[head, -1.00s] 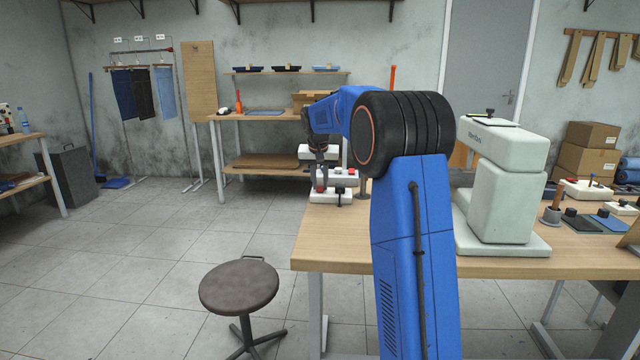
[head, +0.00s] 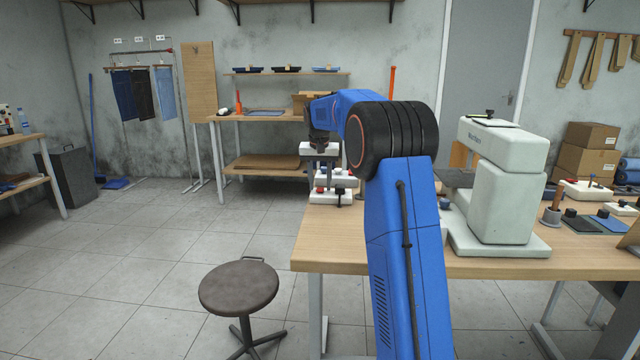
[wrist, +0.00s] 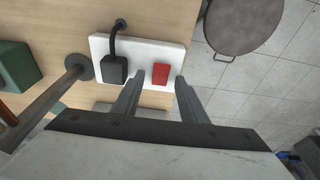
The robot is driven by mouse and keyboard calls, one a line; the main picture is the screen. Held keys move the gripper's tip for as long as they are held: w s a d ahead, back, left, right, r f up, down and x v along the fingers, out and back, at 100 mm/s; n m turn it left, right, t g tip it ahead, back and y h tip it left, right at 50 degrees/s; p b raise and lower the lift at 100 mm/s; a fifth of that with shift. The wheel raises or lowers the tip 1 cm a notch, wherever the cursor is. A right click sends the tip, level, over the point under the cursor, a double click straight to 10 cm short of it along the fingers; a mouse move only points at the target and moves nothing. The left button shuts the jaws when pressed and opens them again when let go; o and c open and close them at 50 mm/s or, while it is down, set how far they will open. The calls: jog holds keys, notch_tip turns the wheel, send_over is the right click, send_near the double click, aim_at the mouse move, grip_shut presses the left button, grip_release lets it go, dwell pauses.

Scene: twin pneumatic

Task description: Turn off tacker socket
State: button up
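The socket is a white block (wrist: 140,62) with a red switch (wrist: 160,73) and a black plug (wrist: 115,69) whose cable curves away. In the head view the white socket block (head: 328,197) lies at the far left corner of the bench. My gripper (wrist: 158,80) is open and empty. Its two grey fingers point at the red switch, one on each side of it in the wrist view. In the head view my gripper (head: 320,180) is above the block. I cannot tell whether the fingers touch it, or which way the switch is set.
The white press machine (head: 500,190) stands to the right on the wooden bench (head: 330,250). A round stool (head: 238,287) is on the floor in front.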

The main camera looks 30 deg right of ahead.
jog(key=v, duration=1.7)
jog(key=shift+r, duration=0.25)
jog(key=s+a+f+n, duration=0.1)
jog(key=s+a, duration=0.4)
jog(key=s, duration=0.3)
jog(key=s+a+f+n+t, duration=0.15)
jog(key=s+a, duration=0.25)
jog(key=s, duration=0.4)
jog(key=s+a+f+n, duration=0.1)
jog(key=s+a+f, duration=0.1)
jog(key=s+a, duration=0.45)
jog(key=s+a+f+n, duration=0.1)
jog(key=s+a+f, duration=0.1)
jog(key=s+f, duration=0.8)
jog(key=s+a+f+n+t+y, duration=0.1)
jog(key=s+a+f+n, duration=0.1)
jog(key=s+f, duration=0.9)
jog(key=s+a, duration=0.1)
jog(key=s, duration=0.5)
jog(key=shift+f, duration=0.15)
